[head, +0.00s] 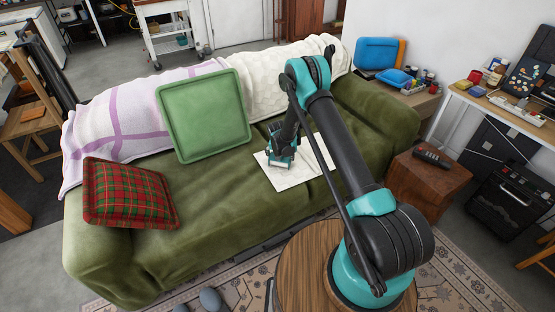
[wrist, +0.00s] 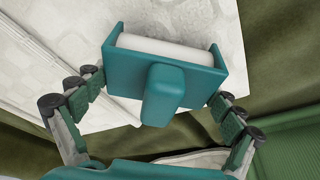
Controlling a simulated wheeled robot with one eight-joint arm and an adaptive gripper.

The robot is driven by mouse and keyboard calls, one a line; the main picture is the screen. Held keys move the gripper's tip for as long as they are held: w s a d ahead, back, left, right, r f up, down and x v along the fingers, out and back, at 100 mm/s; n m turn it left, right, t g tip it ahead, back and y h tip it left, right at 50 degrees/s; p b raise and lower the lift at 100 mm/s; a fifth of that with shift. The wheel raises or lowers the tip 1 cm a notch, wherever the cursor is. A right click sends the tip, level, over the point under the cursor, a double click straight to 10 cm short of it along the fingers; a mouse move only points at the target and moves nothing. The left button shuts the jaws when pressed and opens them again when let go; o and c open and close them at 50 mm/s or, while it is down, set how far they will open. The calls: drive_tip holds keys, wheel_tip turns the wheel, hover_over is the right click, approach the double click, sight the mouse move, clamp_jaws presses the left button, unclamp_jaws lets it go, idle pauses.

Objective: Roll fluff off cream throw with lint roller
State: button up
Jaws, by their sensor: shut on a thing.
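My gripper (head: 281,160) points down over the sofa seat. In the wrist view my gripper (wrist: 160,90) is shut on the lint roller (wrist: 164,50), a white cylinder in a teal frame with a stubby handle. The cream throw (head: 265,92), with a raised pattern, drapes over the right part of the sofa back. A flat pale piece (head: 312,172) lies on the seat below my gripper; whether it joins the throw is hidden by my arm. The roller is over pale patterned cloth; I cannot tell if it touches. No fluff can be made out.
A green cushion (head: 203,115) leans left of my gripper on the green sofa (head: 215,205). A tartan cushion (head: 128,193) lies at the left end. A white and lilac blanket (head: 130,118) covers the left back. A wooden block with a remote (head: 432,158) stands right.

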sight(273, 159)
drive_tip(key=shift+w+d, duration=0.55)
drive_tip(key=shift+d, duration=0.4)
drive_tip(key=shift+w+d, duration=0.6)
drive_tip(key=shift+d, duration=0.3)
drive_tip(key=shift+w+d, duration=0.55)
drive_tip(key=shift+d, duration=0.4)
drive_tip(key=shift+a, duration=0.1)
drive_tip(key=shift+s+a+f, duration=0.1)
drive_tip(key=shift+s+a, duration=0.85)
drive_tip(key=shift+a, duration=0.55)
drive_tip(key=shift+s+a+r, duration=0.1)
drive_tip(key=shift+s+a, duration=0.85)
drive_tip(key=shift+a, duration=0.55)
drive_tip(key=shift+s+a+f, duration=0.1)
drive_tip(key=shift+s+a, duration=0.85)
drive_tip(key=shift+a, duration=0.55)
drive_tip(key=shift+r, duration=3.55)
drive_tip(key=shift+d, duration=0.15)
